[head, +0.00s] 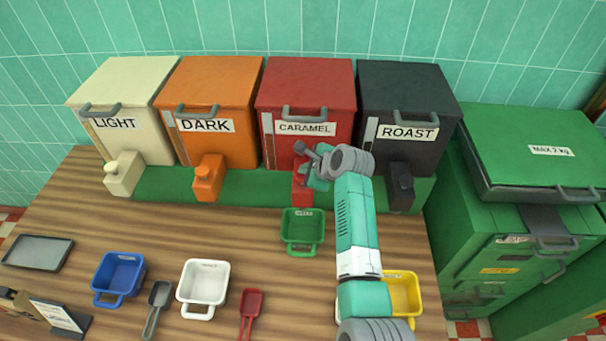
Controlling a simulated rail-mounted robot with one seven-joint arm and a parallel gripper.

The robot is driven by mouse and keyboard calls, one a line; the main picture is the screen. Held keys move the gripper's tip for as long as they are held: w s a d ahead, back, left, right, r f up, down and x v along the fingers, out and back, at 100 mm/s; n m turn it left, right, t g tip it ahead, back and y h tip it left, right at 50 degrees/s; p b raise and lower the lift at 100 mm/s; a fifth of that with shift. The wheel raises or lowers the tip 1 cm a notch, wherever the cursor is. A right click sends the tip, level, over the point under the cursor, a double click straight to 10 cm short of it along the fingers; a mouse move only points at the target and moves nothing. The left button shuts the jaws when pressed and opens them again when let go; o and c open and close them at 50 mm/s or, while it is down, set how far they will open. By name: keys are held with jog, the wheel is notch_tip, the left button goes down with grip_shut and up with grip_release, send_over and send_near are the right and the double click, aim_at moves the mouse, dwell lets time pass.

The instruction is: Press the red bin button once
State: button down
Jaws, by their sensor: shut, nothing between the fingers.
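The red bin (306,85), labelled CARAMEL, stands third from the left in the row of bins. Its red spout block (302,192) juts out at the front below the label. The other bins' spouts carry a small knob on top; on the red one this spot is largely hidden by my gripper. My gripper (304,152) is at the front of the red bin, just above the spout block. It looks shut with nothing held. I cannot tell whether it touches the button.
Cream LIGHT (120,85), orange DARK (210,85) and black ROAST (405,85) bins flank it. A green scoop cup (303,228) sits in front; blue (118,276), white (203,284) and yellow (404,292) cups stand nearer. A green machine (530,200) is right.

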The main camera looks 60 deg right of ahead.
jog(key=shift+f+b, duration=0.4)
jog(key=shift+f, duration=0.5)
dwell(0.4)
jog(key=shift+r, duration=0.1)
jog(key=shift+r+p, duration=1.25)
jog(key=shift+p, duration=0.1)
notch_tip(320, 180, up, 5)
jog(key=p, duration=0.5)
jog(key=shift+r, duration=0.15)
